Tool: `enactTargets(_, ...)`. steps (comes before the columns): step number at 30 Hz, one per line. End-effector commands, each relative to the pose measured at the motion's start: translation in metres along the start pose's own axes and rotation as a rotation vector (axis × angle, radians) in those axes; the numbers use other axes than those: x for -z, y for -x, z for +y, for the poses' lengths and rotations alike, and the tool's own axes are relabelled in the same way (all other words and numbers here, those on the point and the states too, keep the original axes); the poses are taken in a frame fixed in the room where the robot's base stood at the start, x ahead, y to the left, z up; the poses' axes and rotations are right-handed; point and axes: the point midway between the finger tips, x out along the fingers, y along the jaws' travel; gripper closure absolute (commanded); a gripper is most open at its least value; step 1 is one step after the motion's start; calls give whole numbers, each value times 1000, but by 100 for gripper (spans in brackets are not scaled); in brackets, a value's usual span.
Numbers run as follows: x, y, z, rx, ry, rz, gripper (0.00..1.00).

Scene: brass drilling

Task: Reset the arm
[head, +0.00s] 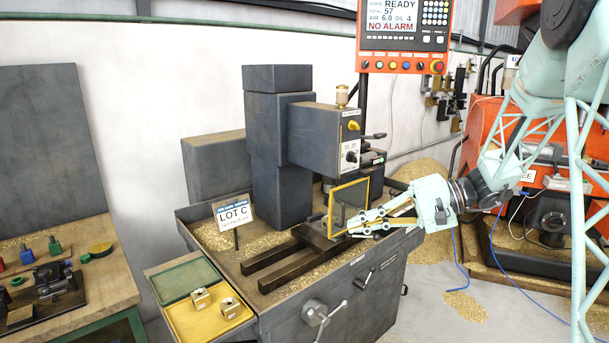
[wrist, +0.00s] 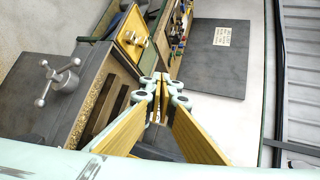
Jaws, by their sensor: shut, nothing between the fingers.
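My mint-green arm comes in from the right in the head view, and my gripper (head: 352,228) points left at the front of the drilling machine (head: 318,135). Its fingertips are beside the yellow-framed guard window (head: 348,204); I cannot tell whether they touch it. In the wrist view my gripper (wrist: 158,80) has its fingertips together with nothing between them. The drilling machine's body is largely hidden from the wrist view.
A tray (head: 172,318) with two brass blocks (head: 201,299) is at the machine's front left. A handwheel (head: 316,312) sticks out in front. A workbench (head: 105,270) stands left, an orange machine (head: 480,130) right. The control panel (head: 404,28) reads READY, NO ALARM.

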Motion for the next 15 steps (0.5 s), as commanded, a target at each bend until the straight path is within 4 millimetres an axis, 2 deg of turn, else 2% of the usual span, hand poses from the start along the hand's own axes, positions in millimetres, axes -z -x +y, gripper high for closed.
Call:
enactTargets(3, -22, -2, -10, -42, 7, -21, 100)
enactTargets(15, -93, -1, -30, -191, 21, -74, 100)
